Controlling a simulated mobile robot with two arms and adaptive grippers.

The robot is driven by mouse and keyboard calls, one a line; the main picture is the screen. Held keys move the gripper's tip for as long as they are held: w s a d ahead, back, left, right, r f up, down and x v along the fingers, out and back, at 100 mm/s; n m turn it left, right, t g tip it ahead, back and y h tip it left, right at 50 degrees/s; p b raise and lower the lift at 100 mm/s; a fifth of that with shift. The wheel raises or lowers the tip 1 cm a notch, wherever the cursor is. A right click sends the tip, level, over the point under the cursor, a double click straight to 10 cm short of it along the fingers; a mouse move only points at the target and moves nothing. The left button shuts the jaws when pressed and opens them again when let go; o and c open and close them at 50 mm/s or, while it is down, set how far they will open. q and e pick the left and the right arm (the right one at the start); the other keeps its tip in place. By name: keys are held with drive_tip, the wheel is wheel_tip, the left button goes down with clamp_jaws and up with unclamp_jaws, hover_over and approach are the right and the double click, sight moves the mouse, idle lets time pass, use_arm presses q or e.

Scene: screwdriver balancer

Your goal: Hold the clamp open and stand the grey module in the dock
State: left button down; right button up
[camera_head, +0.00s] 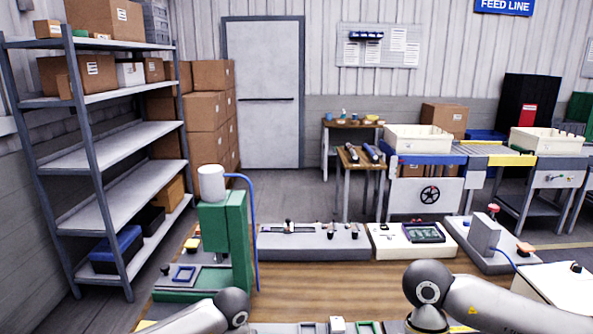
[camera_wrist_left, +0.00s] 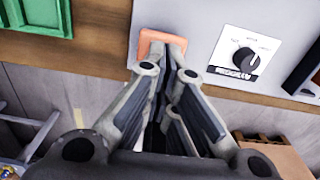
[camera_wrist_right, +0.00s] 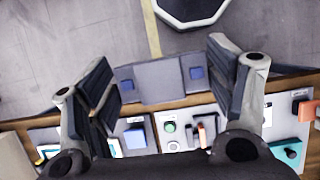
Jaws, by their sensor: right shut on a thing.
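In the right wrist view my right gripper (camera_wrist_right: 168,85) has its fingers wide apart, with a grey block (camera_wrist_right: 160,82) bearing blue squares spanning between them. It appears to be the grey module, held over the table's edge. In the left wrist view my left gripper (camera_wrist_left: 166,45) has its fingers together, with the tips over an orange pad (camera_wrist_left: 150,37). It looks like the clamp's pad; the tips hide part of it, and contact is unclear. Neither gripper's fingers show in the head view. I cannot make out the dock for certain.
A white plate with a black knob (camera_wrist_left: 244,58) lies right of the orange pad. The head view shows a green press (camera_head: 224,240), a grey fixture (camera_head: 275,243) and a white panel (camera_head: 385,250) along the wooden table (camera_head: 320,290). Shelving (camera_head: 120,150) stands at the left.

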use_arm(q)
drive_tip(key=shift+f, duration=0.2)
use_arm(e)
drive_tip(key=shift+f, duration=0.15)
idle(0.3)
use_arm(q)
drive_tip(key=shift+f+b, duration=1.3)
drive_tip(key=shift+f, duration=0.1)
use_arm(e)
drive_tip(key=shift+f, duration=1.15)
drive_tip(key=shift+w+a+f+m+t+y, duration=0.95)
drive_tip(key=shift+w+f+m, duration=0.9)
drive_tip(key=shift+w+m, duration=1.3)
drive_tip(key=shift+w+a+f+m+t+y, duration=0.55)
drive_tip(key=shift+w+a+f+m, duration=1.1)
drive_tip(key=shift+w+m, duration=1.45)
drive_tip(key=shift+w+a+f+m+t+y, duration=0.8)
drive_tip(key=shift+w+f+m, duration=1.3)
drive_tip(key=shift+w+m, duration=1.05)
drive_tip(key=shift+w+f+n, duration=0.2)
drive_tip(key=shift+f, duration=0.5)
drive_tip(key=shift+w+f+n, duration=0.15)
drive_tip(key=shift+f+n, duration=0.05)
drive_tip(key=shift+f, duration=0.45)
